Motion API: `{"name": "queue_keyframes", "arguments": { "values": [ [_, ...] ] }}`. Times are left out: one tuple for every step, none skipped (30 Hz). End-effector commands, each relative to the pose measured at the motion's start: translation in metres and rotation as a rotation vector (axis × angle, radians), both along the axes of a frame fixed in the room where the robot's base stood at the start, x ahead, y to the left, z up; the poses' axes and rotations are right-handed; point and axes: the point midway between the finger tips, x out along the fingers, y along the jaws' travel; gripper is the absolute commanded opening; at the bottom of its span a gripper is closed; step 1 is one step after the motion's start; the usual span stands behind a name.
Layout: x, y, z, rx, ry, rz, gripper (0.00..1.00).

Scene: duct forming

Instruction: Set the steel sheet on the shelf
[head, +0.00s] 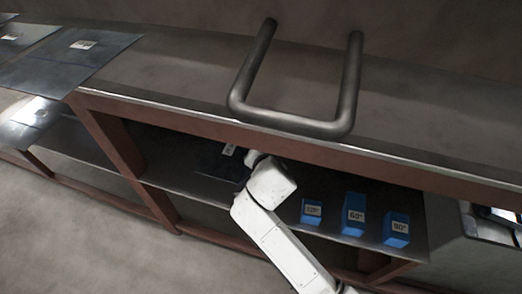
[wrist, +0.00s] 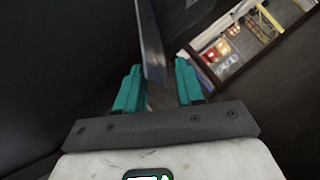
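A dark steel sheet (head: 213,164) with a white label is inside the shelf bay under the bench in the head view, partly hidden by my arm and in shadow. The shelf (head: 183,179) is a grey board in a red-brown frame. My gripper (wrist: 159,88) has its teal fingers apart in the wrist view. The sheet (wrist: 150,40) shows nearly edge-on between and beyond them, with a visible gap at the right finger. In the head view my arm hides the fingertips. I cannot tell whether the sheet rests fully on the shelf.
Several blue blocks, one marked 60 (head: 353,214), stand on the shelf right of my arm. A bent U-shaped bar (head: 298,122) is at the bench top's (head: 190,75) front edge. Labelled metal sheets (head: 75,58) lie at upper left. Another sheet (head: 35,117) lies on the lower left shelf.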

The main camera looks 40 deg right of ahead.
Motion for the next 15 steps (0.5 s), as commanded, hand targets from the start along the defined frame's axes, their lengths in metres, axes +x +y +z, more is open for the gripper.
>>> {"name": "queue_keyframes", "arguments": {
  "values": [
    [-0.006,0.004,0.008,-0.001,0.001,0.002,0.37],
    [-0.011,0.006,0.011,-0.001,0.0,0.003,0.37],
    [-0.016,0.009,0.016,-0.002,0.0,0.003,0.37],
    [-0.021,0.012,0.02,-0.002,0.0,0.003,0.37],
    [-0.025,0.014,0.023,-0.002,0.0,0.002,0.37],
    [-0.031,0.017,0.027,0.0,-0.001,0.002,0.37],
    [-0.035,0.02,0.031,0.0,-0.001,0.002,0.37],
    [-0.039,0.022,0.034,-0.001,0.0,0.002,0.37],
    [-0.044,0.025,0.038,-0.001,-0.001,0.002,0.37],
    [-0.047,0.027,0.041,-0.001,-0.001,0.002,0.37],
    [-0.05,0.028,0.043,-0.001,0.0,0.001,0.37],
    [-0.054,0.03,0.046,-0.001,0.0,0.001,0.37],
    [-0.056,0.032,0.047,0.0,-0.001,0.002,0.37],
    [-0.059,0.034,0.049,0.0,-0.001,0.002,0.37],
    [-0.061,0.035,0.051,0.0,-0.002,0.001,0.37]
  ]
}}
